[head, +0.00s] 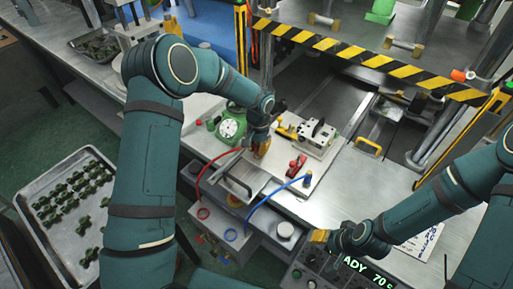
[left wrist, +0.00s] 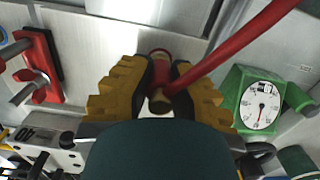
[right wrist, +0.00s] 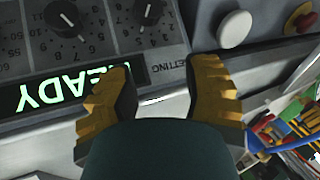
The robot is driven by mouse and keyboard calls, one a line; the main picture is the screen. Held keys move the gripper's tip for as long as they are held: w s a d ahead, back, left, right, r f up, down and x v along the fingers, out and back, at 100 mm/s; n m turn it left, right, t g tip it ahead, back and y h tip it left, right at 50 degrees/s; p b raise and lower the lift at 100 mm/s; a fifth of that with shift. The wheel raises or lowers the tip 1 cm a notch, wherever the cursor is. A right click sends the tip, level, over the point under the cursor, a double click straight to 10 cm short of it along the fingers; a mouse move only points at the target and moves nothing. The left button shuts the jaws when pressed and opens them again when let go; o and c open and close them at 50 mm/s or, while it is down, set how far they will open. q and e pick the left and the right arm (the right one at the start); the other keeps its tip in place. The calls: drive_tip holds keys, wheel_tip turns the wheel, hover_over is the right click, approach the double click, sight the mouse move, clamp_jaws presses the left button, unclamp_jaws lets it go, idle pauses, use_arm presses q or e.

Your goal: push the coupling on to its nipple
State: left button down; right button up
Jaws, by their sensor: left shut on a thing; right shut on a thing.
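My left gripper (head: 262,148) is shut on the red hose's coupling, beside the pale plate. In the left wrist view the coupling (left wrist: 160,68) shows red with a brass end between the yellow finger pads. The red hose (head: 212,167) runs from it down to a red-ringed port. The nipple is hidden by the gripper, and I cannot tell whether the coupling touches it. My right gripper (head: 320,236) is at the control panel's edge. In the right wrist view its fingers (right wrist: 160,95) stand apart around a pale edge strip; what they grip is unclear.
A blue hose (head: 262,203) ends on the plate beside a red clamp (head: 297,165). A white block (head: 317,137) and a green-cased gauge (head: 230,128) stand close to the left gripper. The control panel (head: 318,272) lies in front. A striped press frame (head: 355,55) stands behind.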

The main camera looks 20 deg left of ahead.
use_arm(q)
drive_tip(key=shift+w, duration=0.25)
use_arm(e)
drive_tip(key=shift+w+d+f, duration=0.15)
drive_tip(key=shift+f, duration=0.1)
idle(0.3)
use_arm(q)
drive_tip(key=shift+b, duration=0.3)
use_arm(e)
drive_tip(key=shift+f, duration=0.2)
idle(0.7)
